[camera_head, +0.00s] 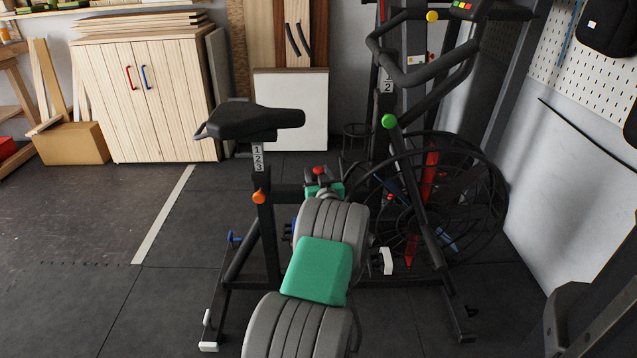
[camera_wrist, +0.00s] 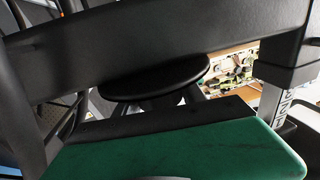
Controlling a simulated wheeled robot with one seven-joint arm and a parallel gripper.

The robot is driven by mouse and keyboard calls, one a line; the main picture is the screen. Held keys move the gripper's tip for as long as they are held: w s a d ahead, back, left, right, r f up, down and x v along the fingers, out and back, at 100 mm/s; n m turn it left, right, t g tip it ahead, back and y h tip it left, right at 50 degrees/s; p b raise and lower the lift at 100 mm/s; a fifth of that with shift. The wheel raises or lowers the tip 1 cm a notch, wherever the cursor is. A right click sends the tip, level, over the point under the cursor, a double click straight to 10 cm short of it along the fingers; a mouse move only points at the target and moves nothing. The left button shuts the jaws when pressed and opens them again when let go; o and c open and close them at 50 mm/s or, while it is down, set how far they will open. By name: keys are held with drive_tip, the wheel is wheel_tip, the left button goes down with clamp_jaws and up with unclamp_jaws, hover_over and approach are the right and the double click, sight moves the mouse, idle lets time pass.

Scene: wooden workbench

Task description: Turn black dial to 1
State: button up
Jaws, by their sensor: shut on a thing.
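My gripper (camera_head: 322,190) is at the bike's middle, between seat post and front wheel. The wrist view shows its green body (camera_wrist: 190,150) below the disc. The jaws are shut on what appears to be the dial; the fingertips and contact are mostly hidden. I cannot make out the dial in the head view, where my arm covers that area. I cannot read any setting on it.
The bike's black seat (camera_head: 255,120) is left of my gripper, above a post with a number label (camera_head: 258,157). Handlebars (camera_head: 420,75) and a large caged wheel (camera_head: 465,195) are to the right. A red knob (camera_head: 318,171) sits close by. Floor at left is clear.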

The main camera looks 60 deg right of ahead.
drive_tip(key=shift+f+n+t+y+b, duration=0.4)
drive_tip(key=shift+n+t+y+b, duration=0.3)
drive_tip(key=shift+b, duration=0.5)
drive_tip(key=shift+w+a+r+n+t+y+b, duration=0.1)
drive_tip(key=shift+r+n+t+y+b, duration=0.35)
drive_tip(key=shift+b, duration=0.45)
drive_tip(key=o, duration=1.3)
drive_tip(key=shift+f, duration=0.1)
drive_tip(key=shift+o, duration=0.2)
drive_tip(key=shift+a, duration=0.1)
drive_tip(key=p+v, duration=0.2)
drive_tip(key=v, duration=0.5)
drive_tip(key=shift+s+a, duration=0.15)
drive_tip(key=shift+s, duration=0.15)
